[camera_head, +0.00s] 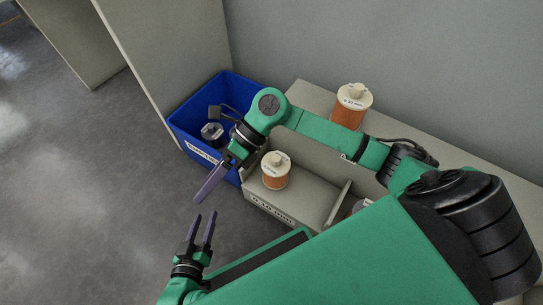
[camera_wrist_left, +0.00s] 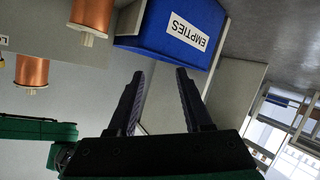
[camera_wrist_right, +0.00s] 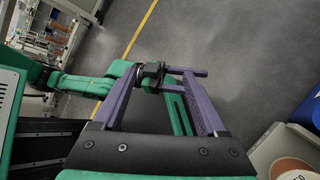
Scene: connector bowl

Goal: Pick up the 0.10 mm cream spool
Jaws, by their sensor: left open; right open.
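A copper-wound spool with cream flanges (camera_head: 275,172) stands upright in the grey labelled tray (camera_head: 322,208); its label is too small to read. A second such spool (camera_head: 350,108) stands on the ledge behind, partly hidden by my right arm. I cannot tell for sure which is the 0.10 mm one. Both show in the left wrist view, nearer (camera_wrist_left: 92,14) and farther (camera_wrist_left: 32,72). A cream spool top (camera_wrist_right: 296,172) shows at the right wrist view's corner. My right gripper (camera_head: 208,190) is open and empty, left of the tray. My left gripper (camera_head: 203,217) is open and empty, just below it.
A blue bin (camera_head: 178,125) labelled EMPTIES (camera_wrist_left: 185,38) stands left of the tray and holds dark metal parts (camera_head: 212,131). A divider (camera_head: 337,204) rises from the tray's right part. A grey wall is behind. Open floor (camera_head: 90,190) lies to the left.

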